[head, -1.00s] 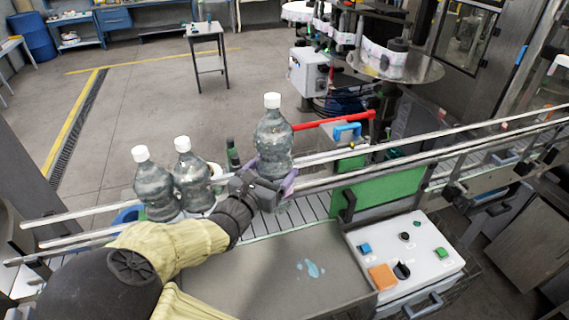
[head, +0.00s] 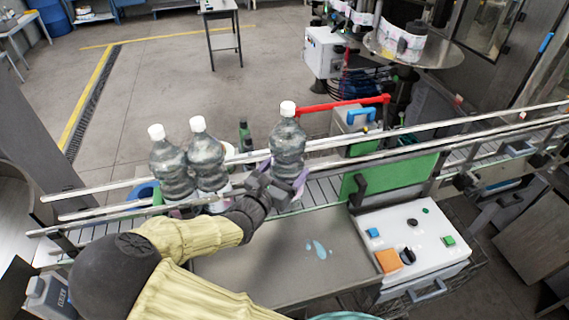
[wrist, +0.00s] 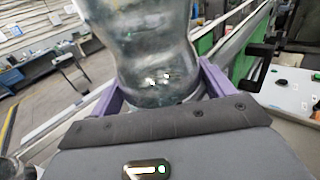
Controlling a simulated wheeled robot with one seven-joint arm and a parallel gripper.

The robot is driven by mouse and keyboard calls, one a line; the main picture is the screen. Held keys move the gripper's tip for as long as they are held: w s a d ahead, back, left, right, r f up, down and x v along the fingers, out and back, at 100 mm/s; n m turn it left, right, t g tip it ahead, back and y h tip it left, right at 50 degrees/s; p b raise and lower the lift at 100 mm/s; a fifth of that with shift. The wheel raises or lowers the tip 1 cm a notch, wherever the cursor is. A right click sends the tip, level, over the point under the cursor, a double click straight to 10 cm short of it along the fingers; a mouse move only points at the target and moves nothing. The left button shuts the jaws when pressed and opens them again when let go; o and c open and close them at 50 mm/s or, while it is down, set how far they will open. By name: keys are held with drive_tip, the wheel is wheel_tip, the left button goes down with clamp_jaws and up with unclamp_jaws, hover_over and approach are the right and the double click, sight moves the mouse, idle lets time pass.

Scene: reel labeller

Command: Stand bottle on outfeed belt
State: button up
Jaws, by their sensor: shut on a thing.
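A clear bottle with a white cap (head: 288,140) stands upright over the slatted outfeed belt (head: 325,190), between its rails. My gripper (head: 284,186) has its purple fingers on either side of the bottle's lower part and is shut on it. In the wrist view the bottle (wrist: 155,50) fills the middle, with the fingers (wrist: 160,90) at both sides. Whether its base touches the belt is hidden by my gripper. Two more capped bottles, the left one (head: 171,165) and the middle one (head: 207,155), stand upright close together on the belt, left of my gripper.
Metal guide rails (head: 420,130) run along the belt. A green plate (head: 395,178) stands at its near side, right of my gripper. A white control box (head: 415,240) with buttons and a grey tabletop (head: 290,255) with a small puddle lie in front. A red bar (head: 340,103) is behind.

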drive_tip(key=shift+f, duration=1)
drive_tip(key=shift+w, duration=0.1)
drive_tip(key=o, duration=2)
drive_tip(key=shift+f, duration=0.15)
drive_tip(key=shift+s, duration=0.25)
drive_tip(key=shift+s+a+f, duration=0.1)
drive_tip(key=shift+s+a, duration=0.1)
drive_tip(key=shift+a, duration=0.05)
drive_tip(key=b+v, duration=0.4)
drive_tip(key=v, duration=0.7)
drive_tip(key=shift+s, duration=0.15)
